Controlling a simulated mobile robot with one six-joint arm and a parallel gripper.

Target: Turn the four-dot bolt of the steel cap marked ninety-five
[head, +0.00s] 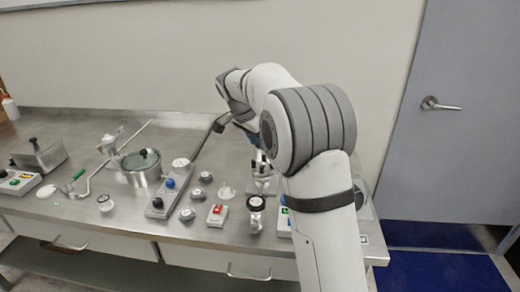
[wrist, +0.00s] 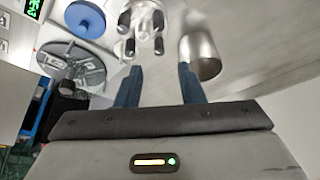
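In the wrist view, my gripper (wrist: 160,76) has its two blue fingers apart, with nothing between them. Just past the fingertips is a shiny metal fitting (wrist: 145,28) with several black-ended bolts around it. A steel cylinder (wrist: 200,52) stands beside the right finger. I cannot read a ninety-five or see four dots on either. In the head view, my gripper (head: 257,148) is partly hidden by my arm and sits just above a small chrome fitting (head: 262,178) near the middle right of the bench.
In the wrist view, a grey disc (wrist: 70,68) and a blue disc (wrist: 86,18) lie left.

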